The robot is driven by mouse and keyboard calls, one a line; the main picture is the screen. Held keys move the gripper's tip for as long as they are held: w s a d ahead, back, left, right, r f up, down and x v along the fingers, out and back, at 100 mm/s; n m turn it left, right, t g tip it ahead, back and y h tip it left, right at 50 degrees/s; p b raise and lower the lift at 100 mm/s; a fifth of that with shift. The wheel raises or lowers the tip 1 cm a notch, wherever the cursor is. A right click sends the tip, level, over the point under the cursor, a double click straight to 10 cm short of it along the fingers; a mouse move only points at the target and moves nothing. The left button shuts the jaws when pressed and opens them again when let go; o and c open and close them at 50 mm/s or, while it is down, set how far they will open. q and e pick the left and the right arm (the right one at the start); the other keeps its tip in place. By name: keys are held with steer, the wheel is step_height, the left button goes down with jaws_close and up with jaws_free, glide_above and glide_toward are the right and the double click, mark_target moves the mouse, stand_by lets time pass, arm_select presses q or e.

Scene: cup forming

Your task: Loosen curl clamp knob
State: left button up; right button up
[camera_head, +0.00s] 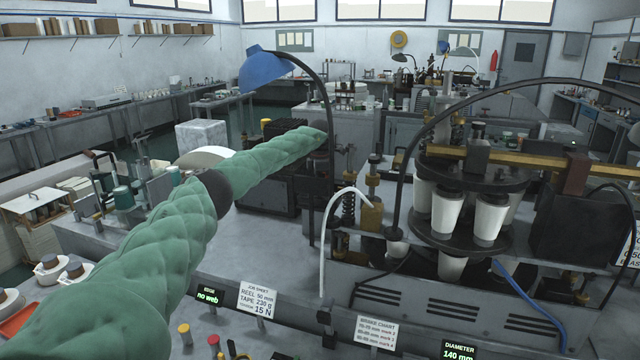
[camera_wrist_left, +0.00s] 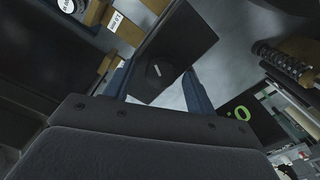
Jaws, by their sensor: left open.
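My left arm in its green sleeve reaches across the head view from the lower left. Its far end is at the dark machine housing (camera_head: 268,182), and the gripper cannot be made out there. In the left wrist view my left gripper (camera_wrist_left: 157,74) is open, with one dark blue finger on each side of a dark square plate (camera_wrist_left: 178,40). A small black rounded piece, apparently the clamp knob (camera_wrist_left: 158,71), sits on this plate between the fingers. Whether the fingers touch it I cannot tell. My right gripper is in neither view.
A cup carousel (camera_head: 470,180) with white cups stands to the right on the machine. A blue lamp (camera_head: 266,68) on a curved black neck hangs above my arm. A coiled spring (camera_wrist_left: 285,64) and brass parts lie close around the gripper. Small signs (camera_head: 258,300) line the front edge.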

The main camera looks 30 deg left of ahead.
arm_select(q)
steer(key=shift+s+f, duration=0.1)
steer(key=c, duration=1)
